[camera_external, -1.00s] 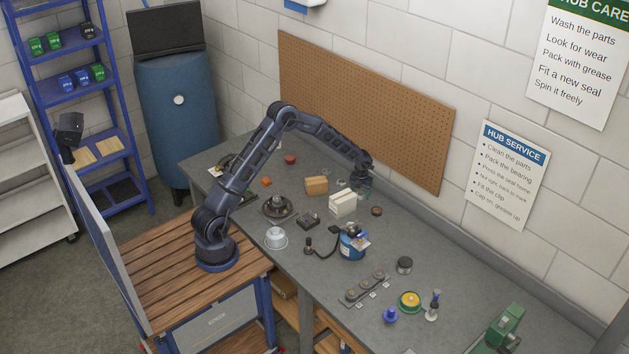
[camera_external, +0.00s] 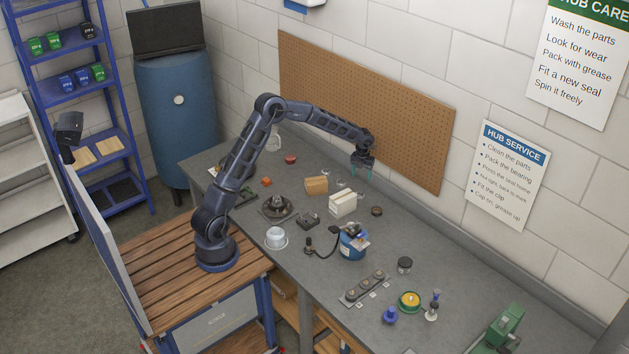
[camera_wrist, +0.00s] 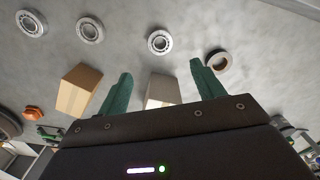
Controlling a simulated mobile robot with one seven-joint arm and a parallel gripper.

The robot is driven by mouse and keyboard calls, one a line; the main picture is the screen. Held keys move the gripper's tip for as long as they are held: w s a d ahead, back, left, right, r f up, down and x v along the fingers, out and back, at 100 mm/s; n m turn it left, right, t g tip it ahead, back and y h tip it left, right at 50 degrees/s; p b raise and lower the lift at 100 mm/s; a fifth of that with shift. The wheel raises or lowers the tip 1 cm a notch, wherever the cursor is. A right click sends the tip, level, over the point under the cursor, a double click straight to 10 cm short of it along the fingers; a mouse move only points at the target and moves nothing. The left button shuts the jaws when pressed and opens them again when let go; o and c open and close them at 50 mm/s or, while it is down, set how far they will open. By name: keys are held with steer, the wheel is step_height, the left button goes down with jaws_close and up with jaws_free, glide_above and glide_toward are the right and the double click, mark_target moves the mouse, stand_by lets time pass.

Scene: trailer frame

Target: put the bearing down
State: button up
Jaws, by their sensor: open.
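My gripper (camera_external: 362,171) is raised above the back of the grey bench, pointing down. Its two green fingers (camera_wrist: 160,72) are apart with nothing between them in the wrist view. A pale ring-shaped bearing (camera_wrist: 151,42) lies flat on the bench, ahead of the gap between the fingertips in that view. Two more pale rings, one at the middle left (camera_wrist: 89,30) and one at the far left (camera_wrist: 31,23), lie flat in a row with it. I cannot tell by looks which is the task's bearing.
A cardboard box (camera_external: 316,185) and a white box (camera_external: 343,203) stand close in front of my gripper. A blue tub (camera_external: 350,246), a dark hub on a plate (camera_external: 277,206) and a clear bowl (camera_external: 276,238) stand nearer. The pegboard (camera_external: 365,110) rises behind.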

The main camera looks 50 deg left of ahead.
steer(key=s+a+r+n+t+y, duration=0.1)
steer(key=s+a+r+n, duration=0.2)
steer(key=s+r+n, duration=0.7)
steer(key=s+a+r+n+t, duration=0.1)
steer(key=s+a+r+n, duration=0.35)
steer(key=s+r, duration=0.9)
steer(key=s+a+n+t, duration=0.1)
steer(key=s+a+n, duration=0.1)
steer(key=s+n, duration=0.6)
steer(key=s+a+n+t+h, duration=0.1)
steer(key=s+n, duration=0.8)
steer(key=s, duration=1.3)
steer(key=shift+s+a+f+t, duration=0.15)
steer(key=shift+a+f+t, duration=0.2)
steer(key=shift+a, duration=0.4)
